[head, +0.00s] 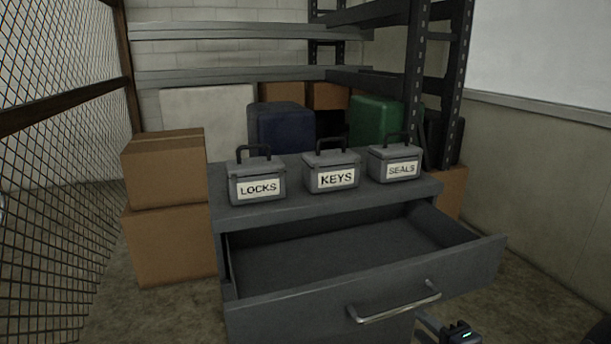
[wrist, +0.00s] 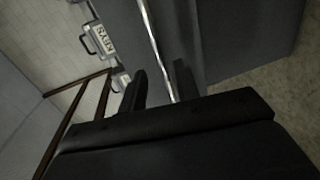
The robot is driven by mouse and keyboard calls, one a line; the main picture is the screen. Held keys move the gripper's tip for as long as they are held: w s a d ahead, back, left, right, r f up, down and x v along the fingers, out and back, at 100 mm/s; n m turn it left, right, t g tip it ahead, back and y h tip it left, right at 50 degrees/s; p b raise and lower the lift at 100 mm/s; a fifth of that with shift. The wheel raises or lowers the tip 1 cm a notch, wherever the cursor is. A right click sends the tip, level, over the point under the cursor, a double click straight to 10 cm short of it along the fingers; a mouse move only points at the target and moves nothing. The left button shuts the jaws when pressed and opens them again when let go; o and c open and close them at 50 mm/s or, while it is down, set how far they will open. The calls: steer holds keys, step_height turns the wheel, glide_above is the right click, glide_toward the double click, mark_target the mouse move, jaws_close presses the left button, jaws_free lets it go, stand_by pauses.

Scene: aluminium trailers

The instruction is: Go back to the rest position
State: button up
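My gripper shows in the wrist view (wrist: 159,68) as two dark fingers standing apart, with nothing clearly held between them. A bright strip runs up the picture between the fingers; I cannot tell whether it is the drawer handle or an edge, or how close it is. In the head view, part of my arm with a small green light (head: 458,332) shows at the bottom edge, right of and below the drawer handle (head: 395,303). The fingers cannot be made out there. The grey drawer (head: 370,300) is pulled open and looks empty.
Three lidded boxes, LOCKS (head: 257,184), KEYS (head: 332,176) and SEALS (head: 395,165), stand on the grey cabinet (head: 300,205). Stacked cartons (head: 168,240) stand left of it, by a mesh fence (head: 55,180). Bare floor (head: 545,290) shows at the right.

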mark_target(403, 309)
steer(key=shift+b+x, duration=1)
steer(key=shift+x, duration=2.9)
steer(key=shift+s, duration=0.1)
